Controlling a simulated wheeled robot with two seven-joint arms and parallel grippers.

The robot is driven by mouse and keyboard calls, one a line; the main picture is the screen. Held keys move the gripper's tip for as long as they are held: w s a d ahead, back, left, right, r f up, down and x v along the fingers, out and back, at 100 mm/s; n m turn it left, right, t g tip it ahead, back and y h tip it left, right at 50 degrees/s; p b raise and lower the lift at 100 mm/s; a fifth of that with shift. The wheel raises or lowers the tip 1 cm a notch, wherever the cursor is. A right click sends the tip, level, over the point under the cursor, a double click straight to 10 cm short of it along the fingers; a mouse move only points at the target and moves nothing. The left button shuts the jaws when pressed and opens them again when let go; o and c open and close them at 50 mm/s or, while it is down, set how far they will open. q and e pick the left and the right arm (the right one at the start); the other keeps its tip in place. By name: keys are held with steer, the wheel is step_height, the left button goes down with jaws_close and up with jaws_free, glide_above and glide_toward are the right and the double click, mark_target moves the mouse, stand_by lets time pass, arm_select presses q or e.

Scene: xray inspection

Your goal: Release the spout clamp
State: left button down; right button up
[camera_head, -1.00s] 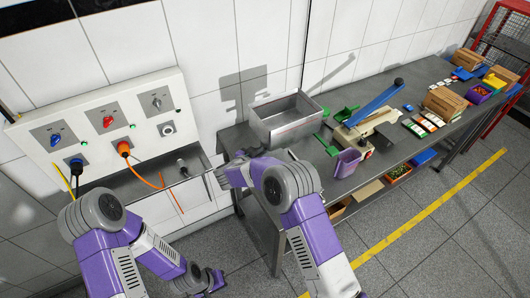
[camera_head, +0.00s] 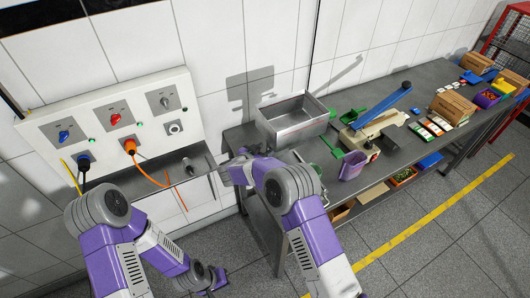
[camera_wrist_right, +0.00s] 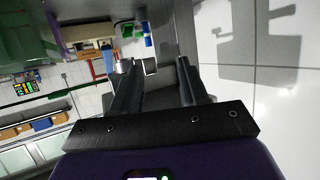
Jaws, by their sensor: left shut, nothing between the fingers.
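I cannot make out a spout clamp for certain in either view. In the head view, a beige device (camera_head: 372,124) with a long blue lever (camera_head: 384,104) stands on the metal bench; the lever slants up to the right. My right gripper (camera_wrist_right: 156,88) shows in its wrist view with two dark fingers apart and nothing clearly held between them. In the head view my right wrist is at the bench's left end, beside the metal bin, and its fingertips are hard to see. My left gripper (camera_head: 214,279) is low in front of the wall panel, shut and empty, away from the bench.
A wall panel (camera_head: 150,90) with knobs and an orange plug (camera_head: 130,146) is at left, with its cable hanging below. On the bench (camera_head: 228,137) stand a metal bin (camera_head: 322,125), a purple container (camera_head: 352,165) and boxes (camera_head: 453,106). The floor in front is clear.

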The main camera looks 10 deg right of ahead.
steer(key=shift+s+f, duration=0.1)
steer(key=shift+f, duration=0.05)
steer(key=v, duration=0.7)
steer(key=shift+s, duration=0.15)
steer(key=shift+a, duration=0.1)
stand_by(0.5)
